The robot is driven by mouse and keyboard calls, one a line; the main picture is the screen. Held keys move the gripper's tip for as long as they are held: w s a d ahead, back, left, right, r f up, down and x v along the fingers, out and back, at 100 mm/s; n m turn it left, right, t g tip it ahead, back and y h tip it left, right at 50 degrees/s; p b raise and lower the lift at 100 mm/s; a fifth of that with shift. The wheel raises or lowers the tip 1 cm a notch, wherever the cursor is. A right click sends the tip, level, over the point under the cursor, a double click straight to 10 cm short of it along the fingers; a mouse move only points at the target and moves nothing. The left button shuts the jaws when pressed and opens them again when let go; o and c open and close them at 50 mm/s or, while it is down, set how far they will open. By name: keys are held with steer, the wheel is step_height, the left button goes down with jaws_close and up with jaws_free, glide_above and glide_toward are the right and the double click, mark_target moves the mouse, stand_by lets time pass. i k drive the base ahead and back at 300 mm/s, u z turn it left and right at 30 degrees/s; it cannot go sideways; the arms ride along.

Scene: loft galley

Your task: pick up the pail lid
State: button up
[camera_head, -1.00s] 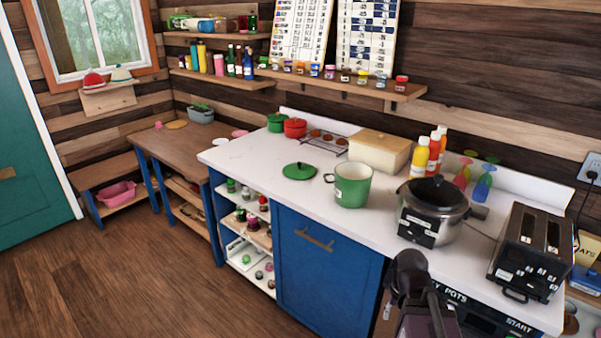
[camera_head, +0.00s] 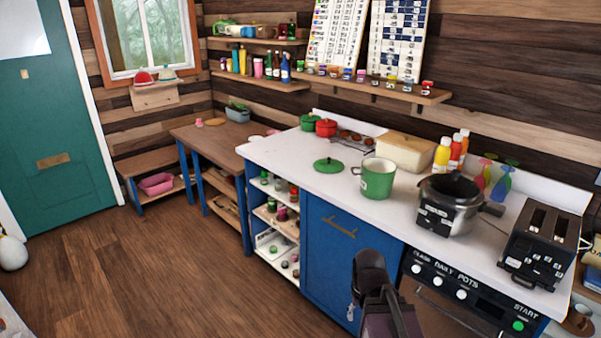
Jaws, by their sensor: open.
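The pail lid, a flat green disc with a small knob (camera_head: 328,165), lies on the white counter, left of the green pail. The green pail (camera_head: 377,180) stands upright and uncovered, with a pale label and a side handle. It is apart from the lid. My dark arm rises from the bottom edge in front of the counter. My gripper (camera_head: 352,304) shows only as a small grey part below the arm's bend, in front of the blue cabinet door. It is open, well below and nearer than the lid, touching neither lid nor pail. Its fingers are mostly hidden.
Green and red pots (camera_head: 326,127), a wire rack and a cream box (camera_head: 405,150) stand behind the lid. A steel cooker (camera_head: 450,203), bottles (camera_head: 442,156) and a black toaster (camera_head: 540,240) are to the right. The counter (camera_head: 285,155) left of the lid is clear.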

mark_target(329, 165)
steer(key=u, duration=0.3)
steer(key=k, duration=0.55)
steer(key=u, duration=0.65)
steer(key=k, duration=0.55)
steer(key=u, duration=0.3)
steer(key=i, duration=0.55)
steer(key=z, duration=0.5)
steer(key=i, duration=0.8)
steer(key=z, duration=0.9)
steer(key=i, duration=1.3)
steer(key=z, duration=0.3)
